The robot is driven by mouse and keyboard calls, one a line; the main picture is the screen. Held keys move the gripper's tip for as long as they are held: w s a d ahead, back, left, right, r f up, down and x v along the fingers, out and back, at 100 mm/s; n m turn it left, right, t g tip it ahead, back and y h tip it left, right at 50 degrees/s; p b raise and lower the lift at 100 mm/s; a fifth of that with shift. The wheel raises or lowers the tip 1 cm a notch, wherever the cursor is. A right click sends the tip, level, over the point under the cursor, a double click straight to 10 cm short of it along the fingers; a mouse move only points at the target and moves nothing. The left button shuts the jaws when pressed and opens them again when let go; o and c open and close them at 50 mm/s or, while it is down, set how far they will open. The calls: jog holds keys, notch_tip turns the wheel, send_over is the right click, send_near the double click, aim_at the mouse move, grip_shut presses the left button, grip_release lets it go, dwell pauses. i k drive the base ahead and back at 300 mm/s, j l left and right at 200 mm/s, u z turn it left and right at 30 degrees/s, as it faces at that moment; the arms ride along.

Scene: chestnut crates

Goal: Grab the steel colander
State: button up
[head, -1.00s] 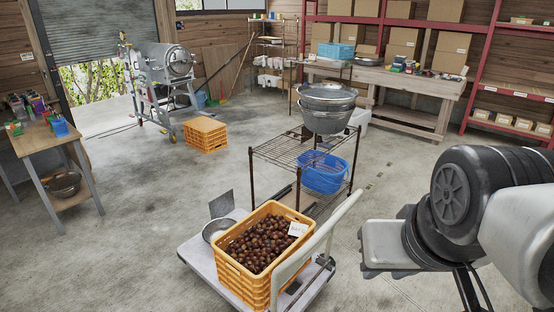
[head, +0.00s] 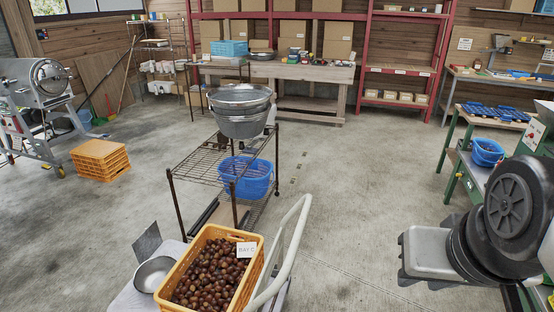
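Round steel vessels sit stacked on top of a wire rack (head: 203,165) in the middle of the head view. The wide, shallow upper one looks like the steel colander (head: 240,97); its holes are too small to make out. A deeper grey metal tub (head: 243,127) is under it. A separate steel bowl (head: 153,275) lies on the cart beside the chestnut crate. Parts of my arm show at the right edge, well apart from the rack. My gripper's fingers are not visible.
A yellow crate of chestnuts (head: 252,287) on a handled cart (head: 290,245) stands in front of the rack. A blue basket (head: 247,177) is on the lower shelf. A green-legged table (head: 452,170) is at right. Floor between rack and table is clear.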

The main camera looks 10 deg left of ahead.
aim_at(156, 267)
jog(key=j+z, duration=0.4)
jog(key=j, duration=1.15)
jog(key=k+j+z, duration=0.15)
jog(key=j, duration=0.6)
jog(key=k+j, duration=0.1)
jog(key=j, duration=0.9)
jog(key=k+j, duration=0.15)
jog(key=j, duration=0.3)
jog(key=j+z, duration=0.1)
jog(key=j, duration=0.4)
jog(key=k+j, duration=0.15)
jog(key=j, duration=0.35)
